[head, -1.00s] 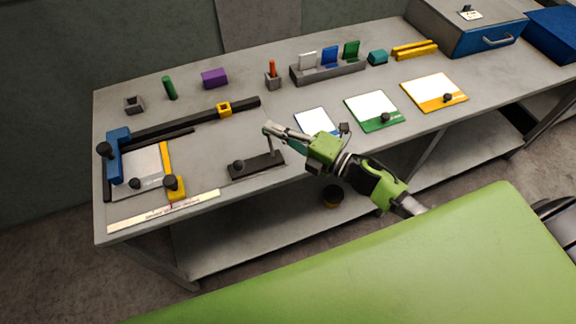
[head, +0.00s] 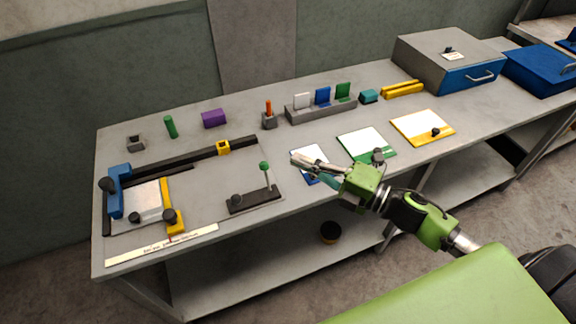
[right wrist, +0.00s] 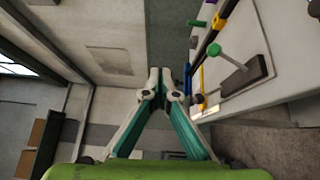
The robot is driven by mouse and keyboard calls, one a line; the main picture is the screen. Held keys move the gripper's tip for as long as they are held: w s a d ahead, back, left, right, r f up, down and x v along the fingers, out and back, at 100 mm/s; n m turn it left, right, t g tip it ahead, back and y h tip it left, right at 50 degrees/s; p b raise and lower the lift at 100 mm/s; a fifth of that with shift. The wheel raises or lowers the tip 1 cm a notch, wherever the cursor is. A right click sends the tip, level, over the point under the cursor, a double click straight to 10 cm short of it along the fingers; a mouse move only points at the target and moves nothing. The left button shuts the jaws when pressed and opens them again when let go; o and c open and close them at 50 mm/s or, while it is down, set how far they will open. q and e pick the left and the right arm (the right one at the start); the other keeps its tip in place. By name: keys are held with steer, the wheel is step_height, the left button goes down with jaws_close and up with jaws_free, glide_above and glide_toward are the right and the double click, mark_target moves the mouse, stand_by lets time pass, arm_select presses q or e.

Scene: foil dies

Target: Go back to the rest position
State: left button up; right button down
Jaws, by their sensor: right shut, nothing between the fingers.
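My right gripper (head: 299,162) is over the front part of the workbench, in front of the blue-edged card (head: 312,152), which it partly covers. Its fingers are together with nothing between them. In the right wrist view the fingertips (right wrist: 159,75) meet against a background of wall. The dark stand with a green-knobbed lever (head: 255,198) is left of the gripper and apart from it. That lever also shows at the right of the right wrist view (right wrist: 230,65). My left gripper is out of view.
The workbench (head: 215,253) holds a blue-and-yellow clamping fixture (head: 120,190) at left. A grey rack with plates (head: 320,112) stands at the back, near an orange stick in a block (head: 269,115). Green (head: 388,158) and yellow (head: 440,139) cards lie right of the gripper. A drawer box (head: 465,65) stands far right.

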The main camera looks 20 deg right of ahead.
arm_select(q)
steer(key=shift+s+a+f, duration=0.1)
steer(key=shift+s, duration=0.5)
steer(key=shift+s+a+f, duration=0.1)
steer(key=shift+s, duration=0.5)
arm_select(e)
steer(key=shift+s+d+r, duration=0.3)
steer(key=shift+r, duration=0.05)
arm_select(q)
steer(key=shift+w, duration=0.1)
